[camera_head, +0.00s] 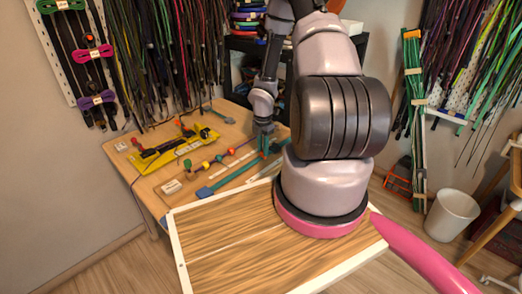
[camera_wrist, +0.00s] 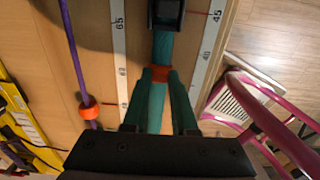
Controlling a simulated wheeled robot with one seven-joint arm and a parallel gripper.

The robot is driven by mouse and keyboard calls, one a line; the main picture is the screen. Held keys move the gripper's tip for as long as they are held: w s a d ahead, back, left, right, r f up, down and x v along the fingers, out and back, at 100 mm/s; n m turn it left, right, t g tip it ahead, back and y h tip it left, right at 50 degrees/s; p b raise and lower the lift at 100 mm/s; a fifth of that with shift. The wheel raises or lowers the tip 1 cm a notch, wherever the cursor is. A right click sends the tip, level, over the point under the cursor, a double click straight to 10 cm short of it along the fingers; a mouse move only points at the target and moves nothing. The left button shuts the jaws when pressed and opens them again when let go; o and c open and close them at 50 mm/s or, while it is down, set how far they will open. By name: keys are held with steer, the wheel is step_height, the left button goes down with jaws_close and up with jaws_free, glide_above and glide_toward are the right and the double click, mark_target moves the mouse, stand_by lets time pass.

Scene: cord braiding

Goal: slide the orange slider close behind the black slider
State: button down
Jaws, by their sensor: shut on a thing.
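The black slider (camera_wrist: 166,12) is on the same cord, further up at the top edge, with a stretch of bare cord between the two sliders. In the head view my gripper (camera_head: 264,143) is low over the right part of the workbench, and the sliders are too small to make out there.
White measuring strips (camera_wrist: 120,55) run along both sides of the cord. A purple cord (camera_wrist: 72,45) with an orange bead (camera_wrist: 88,110) lies to the left. A white bin (camera_head: 452,214) stands at right.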

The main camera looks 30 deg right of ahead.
mark_target(269, 154)
steer(key=d, duration=0.1)
steer(key=w+d, duration=0.1)
steer(key=d, duration=0.1)
steer(key=shift+w+d, duration=0.1)
steer(key=shift+d, duration=0.05)
steer(key=c, duration=0.7)
jaws_free()
steer(key=shift+r, duration=0.1)
step_height(269, 154, up, 11)
steer(key=shift+f, duration=0.2)
